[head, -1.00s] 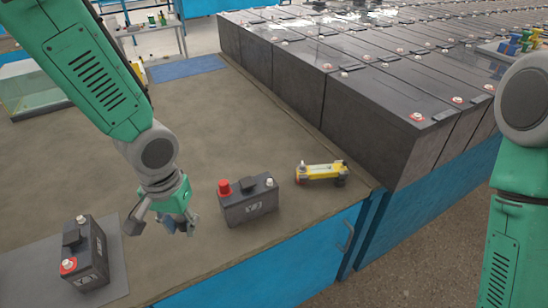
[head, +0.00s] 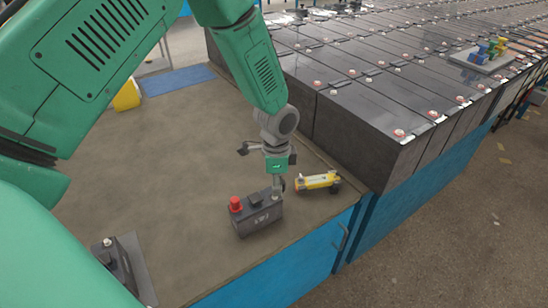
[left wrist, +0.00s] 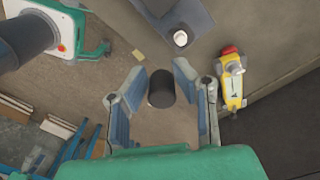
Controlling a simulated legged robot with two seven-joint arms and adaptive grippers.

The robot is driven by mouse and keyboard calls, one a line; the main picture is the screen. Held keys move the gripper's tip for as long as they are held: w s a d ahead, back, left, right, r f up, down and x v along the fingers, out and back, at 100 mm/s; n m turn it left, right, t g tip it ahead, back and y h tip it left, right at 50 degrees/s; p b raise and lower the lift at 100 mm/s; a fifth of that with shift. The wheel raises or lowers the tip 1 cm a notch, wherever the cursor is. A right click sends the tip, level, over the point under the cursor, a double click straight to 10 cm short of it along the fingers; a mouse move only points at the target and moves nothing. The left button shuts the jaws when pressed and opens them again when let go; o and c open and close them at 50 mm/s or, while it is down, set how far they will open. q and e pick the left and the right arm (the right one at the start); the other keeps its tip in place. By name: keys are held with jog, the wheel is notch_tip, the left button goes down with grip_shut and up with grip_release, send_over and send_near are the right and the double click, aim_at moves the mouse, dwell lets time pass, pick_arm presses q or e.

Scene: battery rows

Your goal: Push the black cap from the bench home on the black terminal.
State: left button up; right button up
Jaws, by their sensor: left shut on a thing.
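The black cap (left wrist: 161,88) is a dark cylinder between the blue-padded fingers of my left gripper (left wrist: 159,92), which is shut on it. In the head view my left gripper (head: 272,178) is over the right end of a small dark battery (head: 258,217); the cap is not clear there. In the left wrist view the pale bare terminal (left wrist: 180,38) of the battery shows beyond the cap, apart from it in the picture. A red cap (head: 236,204) sits on the battery's left terminal. My right gripper is out of view.
A yellow tool (head: 318,181) lies just right of my left gripper, near the tall row of black batteries (head: 365,135). Another small battery (head: 118,262) is at lower left, partly behind my arm. The middle bench is clear.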

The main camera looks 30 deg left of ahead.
aim_at(271, 197)
pick_arm(q)
jog(key=shift+w+a+r+m+p, duration=0.15)
jog(key=shift+w+a+m+p, duration=0.3)
jog(key=shift+a+m, duration=0.2)
jog(key=shift+w+a+r+m+p, duration=0.15)
jog(key=shift+w+a+m+p, duration=0.2)
jog(key=shift+a+m, duration=0.25)
jog(key=shift+w+a+f+m, duration=0.15)
jog(key=shift+a+m, duration=0.15)
jog(key=shift+m, duration=0.15)
jog(key=shift+d+f+b, duration=0.15)
jog(key=shift+f+b, duration=0.2)
jog(key=shift+f, duration=0.2)
jog(key=shift+f+b, duration=0.6)
jog(key=shift+f, duration=0.1)
jog(key=shift+a+f+b, duration=0.2)
jog(key=shift+f+b, duration=0.55)
jog(key=shift+f, duration=0.25)
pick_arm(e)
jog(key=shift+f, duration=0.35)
pick_arm(q)
jog(key=shift+d+r, duration=0.1)
jog(key=shift+d, duration=0.05)
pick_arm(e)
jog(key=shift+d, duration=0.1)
pick_arm(q)
jog(key=shift+r+p, duration=0.1)
jog(key=shift+p, duration=0.35)
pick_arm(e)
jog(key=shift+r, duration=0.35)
